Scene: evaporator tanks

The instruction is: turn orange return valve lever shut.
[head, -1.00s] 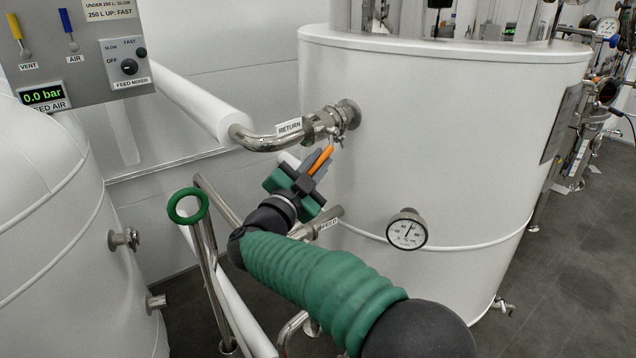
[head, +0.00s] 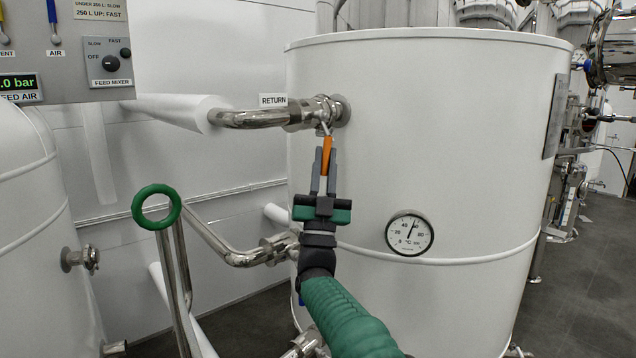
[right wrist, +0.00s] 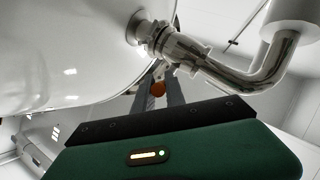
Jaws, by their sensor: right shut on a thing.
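The orange return valve lever (head: 327,146) hangs almost straight down from the steel return valve (head: 322,112), at the pipe labelled RETURN on the white tank. My right gripper (head: 323,160) comes up from below and is shut on the lever, one grey finger on each side. In the right wrist view the orange lever end (right wrist: 158,89) shows between the two fingers (right wrist: 163,95), below the valve and the bent pipe. The fingers hide part of the lever. My left gripper is in neither view.
A dial thermometer (head: 409,233) sticks out of the white tank (head: 470,150), right of my right arm. A green ring (head: 157,206) on steel tubes stands left, near the lower pipe (head: 240,258). A grey control panel (head: 80,50) is at upper left.

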